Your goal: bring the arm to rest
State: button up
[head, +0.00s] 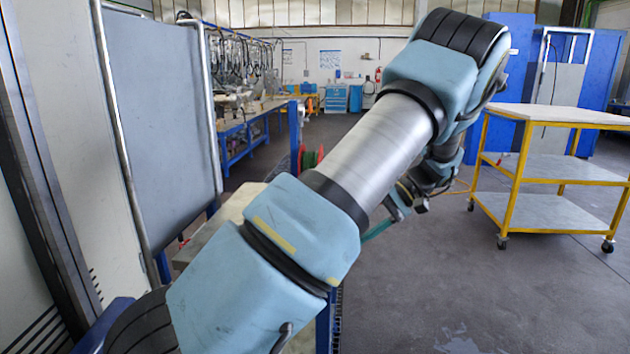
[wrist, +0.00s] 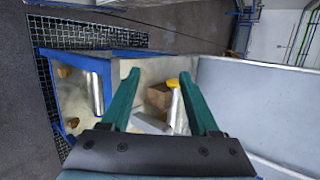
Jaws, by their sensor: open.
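My arm (head: 378,140) reaches from the lower left up to the upper right in the head view, then bends back down at its far end. My gripper (wrist: 159,74) shows in the wrist view with its two teal fingers apart and nothing between them. In the head view only a teal finger (head: 377,230) shows below the wrist; the rest is hidden behind the arm. The gripper is above and apart from a blue-framed bench.
On the bench top (wrist: 72,95) lie a metal cylinder (wrist: 94,92), a brown box (wrist: 159,96) and a grey block (wrist: 151,126). A grey panel (head: 160,110) stands left. A yellow trolley (head: 515,175) stands right, with open floor (head: 430,280) before it.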

jog(key=s+a+m+t+h, duration=0.1)
jog(key=s+a+t+h, duration=0.2)
jog(key=s+a+h, duration=0.7)
jog(key=s+a+r, duration=0.1)
jog(key=s+a, duration=0.2)
jog(key=a, duration=0.3)
jog(key=shift+a+h, duration=0.15)
jog(key=shift+h, duration=0.25)
dwell(1.2)
